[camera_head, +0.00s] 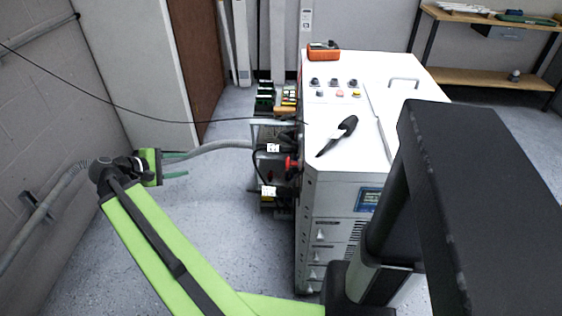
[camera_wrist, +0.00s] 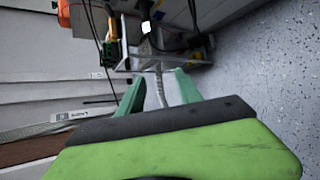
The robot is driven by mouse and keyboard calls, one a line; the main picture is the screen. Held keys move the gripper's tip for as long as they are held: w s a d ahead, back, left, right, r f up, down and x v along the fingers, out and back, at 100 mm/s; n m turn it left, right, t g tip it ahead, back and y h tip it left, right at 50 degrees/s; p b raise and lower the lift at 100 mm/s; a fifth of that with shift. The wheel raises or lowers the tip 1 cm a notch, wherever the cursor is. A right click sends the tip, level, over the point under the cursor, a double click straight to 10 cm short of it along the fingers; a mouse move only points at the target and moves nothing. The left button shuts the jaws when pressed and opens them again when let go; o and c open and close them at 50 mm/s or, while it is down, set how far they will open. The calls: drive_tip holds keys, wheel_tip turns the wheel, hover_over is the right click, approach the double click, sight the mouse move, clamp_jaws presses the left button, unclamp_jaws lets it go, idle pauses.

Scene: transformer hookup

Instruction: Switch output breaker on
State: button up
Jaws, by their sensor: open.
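My gripper (camera_head: 178,165) is at the left in the head view, apart from the equipment, with its green fingers pointing right. In the wrist view its two fingers (camera_wrist: 159,88) are spread, with no object visibly gripped. The dark electrical assembly (camera_head: 270,170) stands at the left side of the white cabinet (camera_head: 350,140). It has white labels (camera_head: 272,148) and a red part (camera_head: 291,163). One label (camera_wrist: 146,28) also shows at the top of the wrist view. I cannot tell which part is the output breaker or its position.
A grey hose (camera_head: 215,146) runs from near my gripper to the assembly. A thin black cable (camera_head: 130,108) crosses above. A black-handled tool (camera_head: 338,135) and an orange meter (camera_head: 323,51) lie on the cabinet. The floor (camera_head: 215,230) between my arm and the cabinet is clear.

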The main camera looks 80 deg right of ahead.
drive_tip(key=s+d+f+g+h+b, duration=0.1)
drive_tip(key=s+d+f+g+b, duration=0.25)
drive_tip(key=s+d+b, duration=0.45)
drive_tip(key=g+b, duration=0.1)
drive_tip(key=g, duration=0.3)
approach(287, 132)
drive_tip(key=shift+h, duration=0.4)
drive_tip(key=x, duration=0.7)
drive_tip(key=f+x, duration=0.1)
drive_tip(key=x, duration=0.2)
drive_tip(key=shift+d+f, duration=0.1)
drive_tip(key=shift+d, duration=0.15)
clamp_jaws()
